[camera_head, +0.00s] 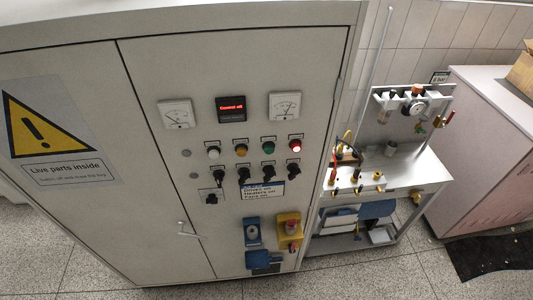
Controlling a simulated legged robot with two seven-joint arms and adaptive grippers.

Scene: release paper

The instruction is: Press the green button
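A light grey cabinet (80,235) fills the left and middle of the head view. On its right door sits a row of small round caps: a white one, an amber one (241,150), a green one (268,148) and a bright red one (295,146). I take the green cap for the green button; whether it is a button or a lamp I cannot tell. Nothing covers or touches it. Neither of my grippers is in view.
Black switches (243,175) sit below the caps. Lower down are a blue box (252,233), a yellow box with a red knob (289,232) and a door handle (190,234). A metal bench (400,178) with fittings stands right of the cabinet. Speckled floor lies in front.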

